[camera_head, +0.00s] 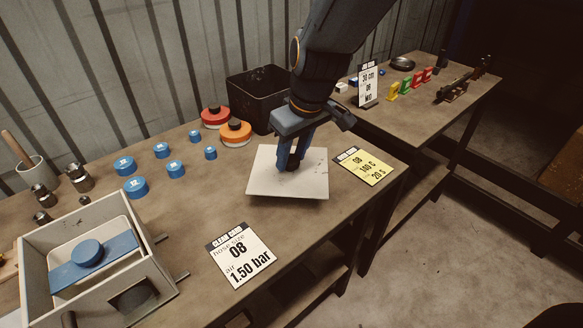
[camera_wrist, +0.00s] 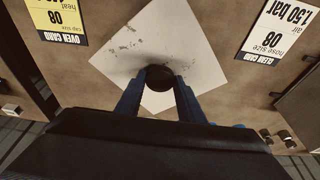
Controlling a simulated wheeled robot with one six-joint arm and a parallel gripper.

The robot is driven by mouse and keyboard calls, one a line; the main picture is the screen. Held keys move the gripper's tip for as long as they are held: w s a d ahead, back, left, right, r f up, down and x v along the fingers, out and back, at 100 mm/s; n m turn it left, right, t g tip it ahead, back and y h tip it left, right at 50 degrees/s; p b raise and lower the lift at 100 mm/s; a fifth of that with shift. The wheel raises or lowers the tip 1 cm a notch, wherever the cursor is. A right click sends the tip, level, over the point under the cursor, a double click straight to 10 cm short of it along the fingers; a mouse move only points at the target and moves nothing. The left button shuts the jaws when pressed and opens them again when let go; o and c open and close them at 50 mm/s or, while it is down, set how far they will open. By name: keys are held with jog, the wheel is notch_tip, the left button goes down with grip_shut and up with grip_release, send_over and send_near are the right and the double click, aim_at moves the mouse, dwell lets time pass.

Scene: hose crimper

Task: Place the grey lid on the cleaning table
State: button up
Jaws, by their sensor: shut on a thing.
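The grey lid (camera_head: 262,181) is a flat, pale square plate with a dark round knob and a few worn patches. In the head view it is at the middle of the near table, level and over the tabletop; whether it touches the wood I cannot tell. My gripper (camera_head: 290,164) comes down from above and is shut on the knob, mostly hidden by the fingers. In the wrist view the lid (camera_wrist: 185,45) lies beneath my gripper (camera_wrist: 160,82), the knob between the two blue fingers. The cleaning table (camera_head: 205,205) is the brown wooden table carrying the hose-size card.
A grey box (camera_head: 150,262) with a blue insert stands at front left. Several blue caps (camera_head: 137,187), orange and red discs (camera_head: 236,132) and a black bin (camera_head: 246,97) stand behind. A yellow card (camera_head: 364,166) and a white card (camera_head: 240,254) flank the lid.

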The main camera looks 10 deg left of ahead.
aim_at(294, 162)
jog(key=shift+f+p, duration=0.3)
jog(key=shift+f, duration=1.8)
jog(key=shift+f, duration=0.2)
jog(key=o, duration=1.2)
jog(key=shift+r, duration=0.1)
jog(key=shift+r, duration=0.45)
jog(key=b+v, duration=0.2)
jog(key=v, duration=0.9)
jog(key=shift+r, duration=0.15)
